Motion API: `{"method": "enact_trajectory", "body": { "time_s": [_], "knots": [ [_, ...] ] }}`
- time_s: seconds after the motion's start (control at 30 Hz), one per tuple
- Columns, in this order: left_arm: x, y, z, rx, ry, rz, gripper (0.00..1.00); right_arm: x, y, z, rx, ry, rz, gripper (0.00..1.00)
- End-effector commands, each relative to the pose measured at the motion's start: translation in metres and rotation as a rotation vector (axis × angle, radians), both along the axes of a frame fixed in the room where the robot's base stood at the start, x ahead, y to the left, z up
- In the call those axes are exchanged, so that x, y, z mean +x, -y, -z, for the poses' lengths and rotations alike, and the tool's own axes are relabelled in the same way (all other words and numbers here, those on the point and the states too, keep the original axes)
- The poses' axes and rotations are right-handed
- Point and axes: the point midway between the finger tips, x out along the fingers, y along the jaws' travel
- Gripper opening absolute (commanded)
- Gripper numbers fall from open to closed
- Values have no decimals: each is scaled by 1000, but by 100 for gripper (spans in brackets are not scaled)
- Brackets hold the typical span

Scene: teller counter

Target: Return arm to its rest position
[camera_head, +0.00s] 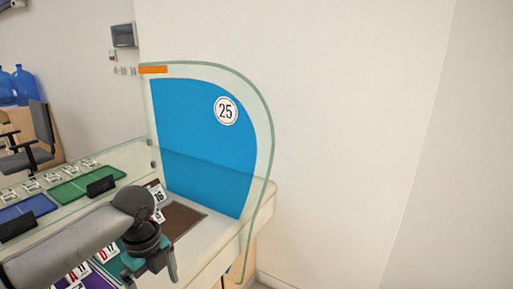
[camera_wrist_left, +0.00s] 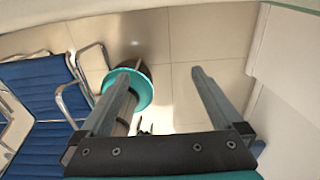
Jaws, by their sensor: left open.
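My left arm (camera_head: 70,248) comes in from the lower left in the head view and reaches over the counter. Its wrist and left gripper (camera_head: 160,265) are above the counter near its right end, and the fingertips are hard to make out there. In the left wrist view, the left gripper (camera_wrist_left: 160,76) shows two grey fingers spread apart with nothing between them. It is open and empty. My right arm and gripper are in neither view.
A clear partition with a blue panel (camera_head: 205,140) marked 25 stands at the counter's right end. Numbered cards (camera_head: 158,193) and a brown mat (camera_head: 182,218) lie near the arm. The wrist view shows blue chairs (camera_wrist_left: 40,95), a teal-rimmed round object (camera_wrist_left: 140,92) and tiled floor (camera_wrist_left: 205,40).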

Motion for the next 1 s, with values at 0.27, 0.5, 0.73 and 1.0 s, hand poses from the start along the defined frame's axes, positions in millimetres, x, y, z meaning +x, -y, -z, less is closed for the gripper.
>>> {"method": "enact_trajectory", "body": {
  "time_s": [0.27, 0.5, 0.73, 1.0],
  "knots": [
    [19, 11, 57, -82, 61, -271, 100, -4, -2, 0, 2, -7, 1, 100],
    [23, 14, 131, -154, 110, -593, 100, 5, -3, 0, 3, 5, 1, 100],
    [-12, 5, 238, -196, 145, -1007, 100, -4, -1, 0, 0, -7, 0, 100],
    [-124, -7, 355, -176, 151, -1423, 100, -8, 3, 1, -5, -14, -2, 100]
  ]
}}
